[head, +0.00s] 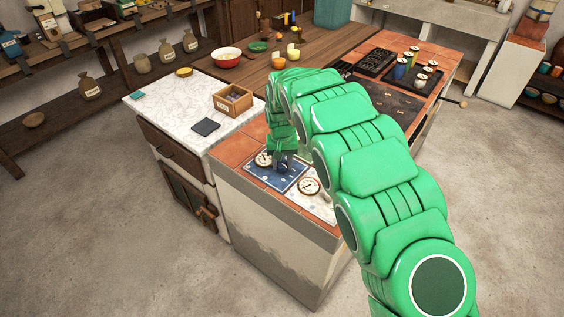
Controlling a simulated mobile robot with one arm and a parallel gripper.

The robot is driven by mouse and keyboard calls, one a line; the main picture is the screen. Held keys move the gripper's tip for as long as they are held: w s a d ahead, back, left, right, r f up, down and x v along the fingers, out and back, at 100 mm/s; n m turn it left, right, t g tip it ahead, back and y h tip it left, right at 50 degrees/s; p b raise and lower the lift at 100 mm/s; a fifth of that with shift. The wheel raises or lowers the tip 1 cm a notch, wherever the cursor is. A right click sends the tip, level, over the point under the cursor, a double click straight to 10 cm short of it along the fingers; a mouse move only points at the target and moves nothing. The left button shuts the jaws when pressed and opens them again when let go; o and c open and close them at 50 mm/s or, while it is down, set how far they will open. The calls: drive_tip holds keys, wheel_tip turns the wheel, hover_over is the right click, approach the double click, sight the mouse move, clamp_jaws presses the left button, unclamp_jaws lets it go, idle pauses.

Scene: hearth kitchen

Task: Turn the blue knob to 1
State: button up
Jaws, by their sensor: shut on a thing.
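A blue panel (292,180) with a round white dial (263,160) lies on the tiled counter top at the near end. My green arm reaches over the counter from the right and bends down to this panel. My gripper (283,159) is at the panel, just right of the dial, and is shut on the blue knob (284,168). Only a small dark blue part of the knob shows below the gripper. Its pointer and the number it stands at cannot be made out.
A white panel (322,205) with a second dial (308,187) adjoins on the right. On the marble top at left are a wooden box (233,100) and a dark square pad (206,127). Several small pots and a red-rimmed bowl (227,58) stand behind.

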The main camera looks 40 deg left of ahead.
sight(282, 164)
drive_tip(key=shift+n, duration=0.4)
drive_tip(key=o, duration=1.1)
drive_tip(key=shift+c, duration=0.2)
drive_tip(key=shift+r, duration=0.1)
wheel_tip(282, 164, up, 7)
drive_tip(key=shift+r, duration=0.3)
